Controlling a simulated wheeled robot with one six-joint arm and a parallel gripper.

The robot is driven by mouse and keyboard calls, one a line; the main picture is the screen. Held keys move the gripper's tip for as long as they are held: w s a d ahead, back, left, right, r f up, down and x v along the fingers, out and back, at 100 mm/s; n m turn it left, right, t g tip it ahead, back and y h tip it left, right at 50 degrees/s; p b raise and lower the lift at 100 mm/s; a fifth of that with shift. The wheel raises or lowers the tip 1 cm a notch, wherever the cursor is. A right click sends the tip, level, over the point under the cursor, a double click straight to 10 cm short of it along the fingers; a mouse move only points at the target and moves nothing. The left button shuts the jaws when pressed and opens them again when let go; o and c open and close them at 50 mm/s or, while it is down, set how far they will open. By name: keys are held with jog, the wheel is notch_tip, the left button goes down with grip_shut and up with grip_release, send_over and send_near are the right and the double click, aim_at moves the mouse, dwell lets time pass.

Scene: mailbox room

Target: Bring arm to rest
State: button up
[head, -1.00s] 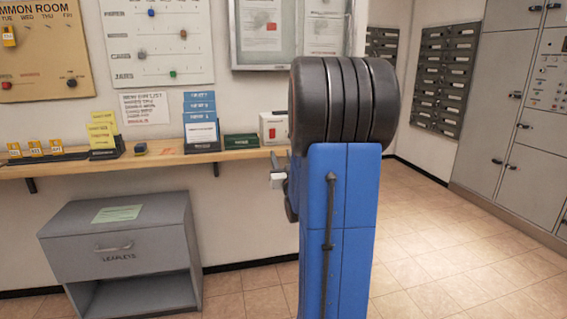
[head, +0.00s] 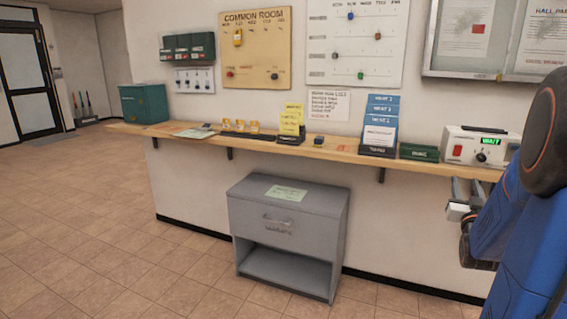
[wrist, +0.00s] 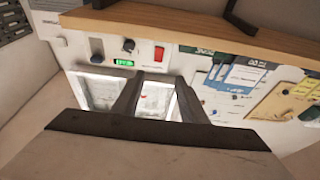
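My arm (head: 515,220), blue with a dark joint, stands folded at the right edge of the head view. My gripper (head: 466,186) is beside it, in front of the wall just below the wooden shelf (head: 330,150). Its two fingers point upward and stand apart, with nothing between them. In the wrist view my gripper (wrist: 158,98) shows as two dark fingers with a gap; pale framed panels appear behind them. Part of my arm is cut off by the picture edge.
A white box with a green WAIT display (head: 483,148) stands on the shelf near my arm. Card holders (head: 380,125) and a green box (head: 143,103) are on the shelf. The tiled floor (head: 110,220) at left is clear.

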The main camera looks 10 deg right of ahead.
jog(key=s+a+f+n+g+y, duration=0.1)
jog(key=s+a+f+g+y, duration=0.15)
jog(key=a, duration=0.85)
jog(key=s+a+f+n+g+y, duration=0.1)
jog(key=a+f+n+g+y, duration=0.2)
jog(key=a, duration=0.9)
jog(key=s+a+f+n+g+y, duration=0.1)
jog(key=s+a+f+g+y, duration=0.1)
jog(key=s+a, duration=0.6)
jog(key=s+a+f+n+g+y, duration=0.1)
jog(key=s+a+f+g+y, duration=0.2)
jog(key=s, duration=1.2)
jog(key=a+f+g, duration=0.1)
jog(key=a+g, duration=0.2)
jog(key=a, duration=0.2)
jog(key=shift+s+f, duration=0.3)
jog(key=shift+f, duration=0.05)
jog(key=shift+o, duration=0.5)
jog(key=shift+w+a+y, duration=0.1)
jog(key=shift+y, duration=0.15)
